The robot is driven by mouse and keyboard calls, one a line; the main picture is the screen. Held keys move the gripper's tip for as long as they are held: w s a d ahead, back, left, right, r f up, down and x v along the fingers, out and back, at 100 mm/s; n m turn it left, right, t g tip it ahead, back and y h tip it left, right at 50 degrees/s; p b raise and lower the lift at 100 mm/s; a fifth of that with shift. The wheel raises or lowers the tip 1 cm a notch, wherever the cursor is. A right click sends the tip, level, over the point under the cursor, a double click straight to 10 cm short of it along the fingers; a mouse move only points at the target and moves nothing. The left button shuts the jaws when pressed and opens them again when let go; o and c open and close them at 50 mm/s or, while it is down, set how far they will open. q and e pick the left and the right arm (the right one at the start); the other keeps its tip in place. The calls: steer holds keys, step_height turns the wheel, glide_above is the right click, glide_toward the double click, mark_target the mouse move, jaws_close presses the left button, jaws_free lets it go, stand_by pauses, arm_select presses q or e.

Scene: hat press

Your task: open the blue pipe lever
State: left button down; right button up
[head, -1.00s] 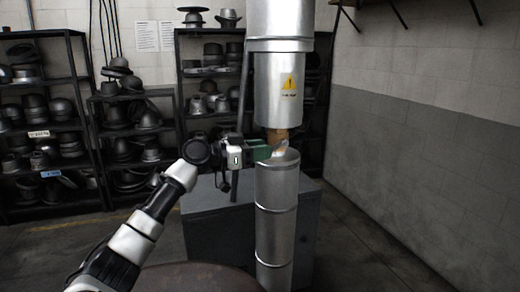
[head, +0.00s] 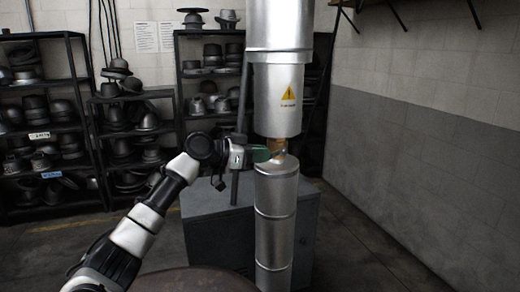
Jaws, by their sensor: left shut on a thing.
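My left gripper (head: 277,155) reaches in from the left to the gap between the upper and lower silver pipe sections. It is shut at the brass-coloured fitting (head: 276,143) there, on the blue pipe lever. The lever is mostly hidden by the fingers, and its angle cannot be made out. The upper pipe (head: 278,95) carries a yellow warning label. The lower pipe (head: 275,215) stands upright just below the gripper. My right gripper is not in view.
A grey cabinet (head: 215,235) stands behind the lower pipe. Dark shelves (head: 82,120) full of metal hat moulds line the back wall. A round dark surface (head: 195,280) is at the bottom. The floor at right is clear, beside the wall (head: 430,150).

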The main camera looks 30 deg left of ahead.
arm_select(q)
steer(key=r+g+y+p, duration=0.1)
steer(key=p, duration=0.1)
steer(key=r+g+y+p, duration=0.1)
steer(key=p, duration=0.2)
steer(key=w+d+r+p, duration=0.1)
steer(key=p, duration=0.2)
steer(key=shift+r+g+y, duration=0.3)
steer(key=shift+g+y, duration=0.1)
steer(key=shift+w+d+g+y+p, duration=0.15)
steer(key=shift+g+y+p, duration=0.3)
steer(key=shift+p, duration=0.55)
steer(key=c, duration=1.2)
jaws_free()
steer(key=shift+f, duration=0.1)
steer(key=shift+s+a+r+b, duration=0.25)
steer(key=shift+s+a+b, duration=0.05)
steer(key=shift+a+b, duration=0.1)
steer(key=b+v, duration=0.3)
steer(key=v, duration=0.6)
steer(key=shift+s+a+r, duration=0.2)
steer(key=shift+r, duration=0.05)
